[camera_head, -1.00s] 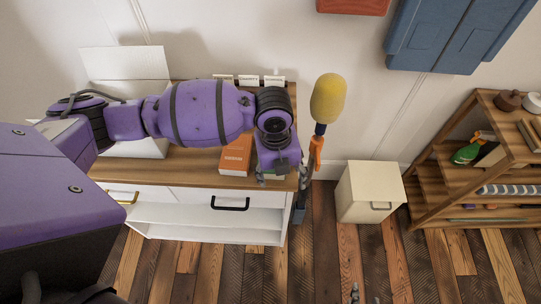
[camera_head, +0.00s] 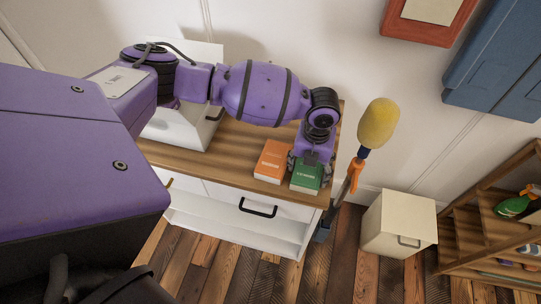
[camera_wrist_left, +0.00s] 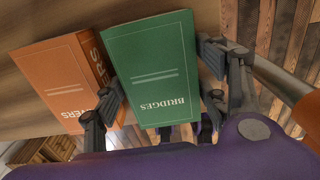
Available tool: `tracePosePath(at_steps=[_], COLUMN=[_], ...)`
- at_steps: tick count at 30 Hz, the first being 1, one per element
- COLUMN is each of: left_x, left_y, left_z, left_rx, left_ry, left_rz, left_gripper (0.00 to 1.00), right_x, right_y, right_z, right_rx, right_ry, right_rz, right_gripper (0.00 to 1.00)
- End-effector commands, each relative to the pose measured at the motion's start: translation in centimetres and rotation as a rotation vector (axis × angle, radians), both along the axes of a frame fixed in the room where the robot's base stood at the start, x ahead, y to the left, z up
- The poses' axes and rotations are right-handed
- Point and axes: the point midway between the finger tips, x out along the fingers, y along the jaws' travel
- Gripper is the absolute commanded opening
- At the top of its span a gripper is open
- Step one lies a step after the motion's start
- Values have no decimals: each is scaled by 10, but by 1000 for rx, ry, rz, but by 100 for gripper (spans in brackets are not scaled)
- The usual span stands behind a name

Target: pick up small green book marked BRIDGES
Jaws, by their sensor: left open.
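The small green book marked BRIDGES (camera_head: 306,176) lies on the wooden top of the white cabinet, near its right front corner. Its cover and title show clearly in the left wrist view (camera_wrist_left: 152,72). My left gripper (camera_head: 308,178) is above it, pointing down. In the left wrist view its open fingers (camera_wrist_left: 158,98) stand on either side of the green book's near end. One finger is at the narrow gap between the green book and the orange book; I cannot tell whether either finger touches. My right gripper does not show.
An orange book (camera_head: 272,160) lies close on the left of the green one. A yellow-headed duster (camera_head: 377,122) stands just off the cabinet's right end. A cream box (camera_head: 398,222) is on the floor, and a wooden shelf (camera_head: 462,232) stands farther right.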

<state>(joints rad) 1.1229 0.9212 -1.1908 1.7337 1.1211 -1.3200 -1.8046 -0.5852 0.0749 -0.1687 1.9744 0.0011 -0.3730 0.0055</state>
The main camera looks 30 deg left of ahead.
Motion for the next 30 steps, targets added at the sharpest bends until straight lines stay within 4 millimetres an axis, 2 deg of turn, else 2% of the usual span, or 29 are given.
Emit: tracePosePath(at_steps=[6, 15, 23, 26, 30], left_x=[1, 2, 2, 3, 4], left_y=[0, -1, -1, -1, -1], left_z=[0, 1, 2, 8, 24], left_rx=[0, -1, -1, -1, -2], left_ry=[-2, -4, -5, -7, -10], left_rz=[-1, -1, -1, -1, -2], left_gripper=[67, 31, 30, 30, 30], right_x=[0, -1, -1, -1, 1], right_y=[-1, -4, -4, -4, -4], right_z=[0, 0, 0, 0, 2], right_rx=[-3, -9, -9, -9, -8], right_ry=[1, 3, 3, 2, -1], right_rz=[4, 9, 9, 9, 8], right_gripper=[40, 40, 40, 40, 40])
